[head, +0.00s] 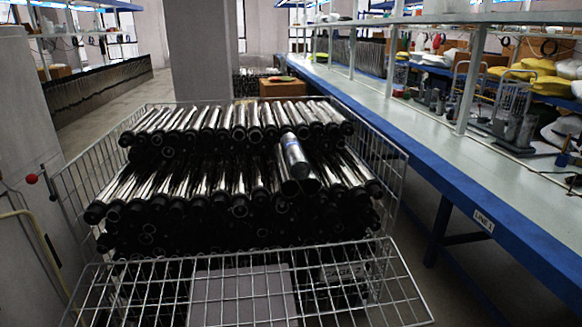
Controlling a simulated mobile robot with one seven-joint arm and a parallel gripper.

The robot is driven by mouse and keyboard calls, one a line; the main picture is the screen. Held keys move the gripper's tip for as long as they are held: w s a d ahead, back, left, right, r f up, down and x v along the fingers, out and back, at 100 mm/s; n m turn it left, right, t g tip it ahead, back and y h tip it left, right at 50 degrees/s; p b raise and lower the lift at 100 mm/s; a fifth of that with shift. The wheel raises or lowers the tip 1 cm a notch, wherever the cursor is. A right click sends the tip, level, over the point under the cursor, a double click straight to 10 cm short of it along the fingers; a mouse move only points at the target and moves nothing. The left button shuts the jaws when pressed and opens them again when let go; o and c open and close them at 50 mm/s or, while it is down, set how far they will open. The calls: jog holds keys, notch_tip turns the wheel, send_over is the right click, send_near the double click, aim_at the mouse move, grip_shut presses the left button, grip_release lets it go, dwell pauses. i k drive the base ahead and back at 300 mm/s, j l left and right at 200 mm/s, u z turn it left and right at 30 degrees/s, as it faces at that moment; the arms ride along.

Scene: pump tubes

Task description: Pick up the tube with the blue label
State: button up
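The tube with the blue label (292,150) lies on top of the tube stack, right of its middle. It is shiny metal with a dark near end and tilts across the step between the upper and lower rows. A small patch of blue shows toward its near end. The stack of similar tubes (165,190) fills a wire cage (395,175) in several layers, their dark ends facing me. My gripper is not in view.
The cage's front wire panel (240,290) leans outward toward me. A long workbench (430,130) with a blue edge runs along the right. A pillar (200,50) stands behind the cage. A red knob (32,178) is at the left. Open floor (110,110) lies at back left.

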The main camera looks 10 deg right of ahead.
aim_at(299, 167)
jog(key=i+l, duration=0.45)
jog(key=i, duration=0.15)
jog(key=i+l, duration=0.45)
jog(key=i+z, duration=0.05)
jog(key=i, duration=0.05)
